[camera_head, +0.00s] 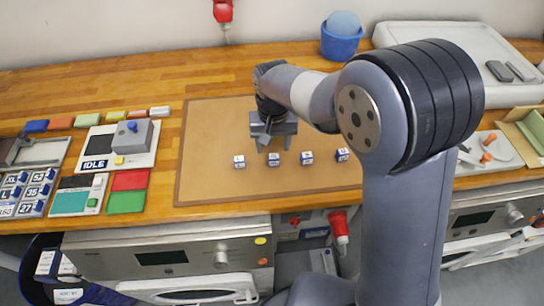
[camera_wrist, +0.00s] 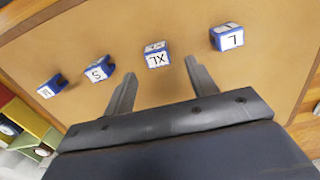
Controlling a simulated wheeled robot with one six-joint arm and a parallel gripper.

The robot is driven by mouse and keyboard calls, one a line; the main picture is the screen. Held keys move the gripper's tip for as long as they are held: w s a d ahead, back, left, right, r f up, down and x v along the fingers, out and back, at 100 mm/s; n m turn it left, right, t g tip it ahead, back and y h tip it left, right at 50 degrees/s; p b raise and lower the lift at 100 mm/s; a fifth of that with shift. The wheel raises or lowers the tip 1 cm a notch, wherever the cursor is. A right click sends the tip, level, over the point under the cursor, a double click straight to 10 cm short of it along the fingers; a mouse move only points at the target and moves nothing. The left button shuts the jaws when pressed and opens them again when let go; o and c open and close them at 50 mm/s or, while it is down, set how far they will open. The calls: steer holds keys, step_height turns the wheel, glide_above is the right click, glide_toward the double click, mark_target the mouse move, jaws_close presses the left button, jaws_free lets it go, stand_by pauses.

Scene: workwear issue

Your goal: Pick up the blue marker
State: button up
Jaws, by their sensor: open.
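Several small blue-and-white blocks with printed letters stand in a row on the tan board; no other thing here clearly reads as a blue marker. In the wrist view they are marked L (camera_wrist: 228,38), XL (camera_wrist: 157,57), S (camera_wrist: 98,70), and one with an unclear label (camera_wrist: 49,87). In the head view the row runs from the left block (camera_head: 239,161) to the right block (camera_head: 342,154). My gripper (camera_head: 273,143) is open and empty, pointing down over the board. In the wrist view its fingertips (camera_wrist: 158,78) are apart, with the XL block just beyond and between them.
The tan board (camera_head: 215,130) is otherwise clear. A blue bowl with a ball (camera_head: 341,42) stands behind. My arm hides the board's right part.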

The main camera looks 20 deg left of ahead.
mark_target(274, 156)
steer(key=f, duration=0.2)
steer(key=f+p, duration=0.1)
steer(key=f, duration=0.2)
steer(key=shift+s+d, duration=0.2)
steer(key=shift+c, duration=0.2)
steer(key=c, duration=1)
step_height(274, 156, up, 10)
steer(key=shift+b, duration=0.65)
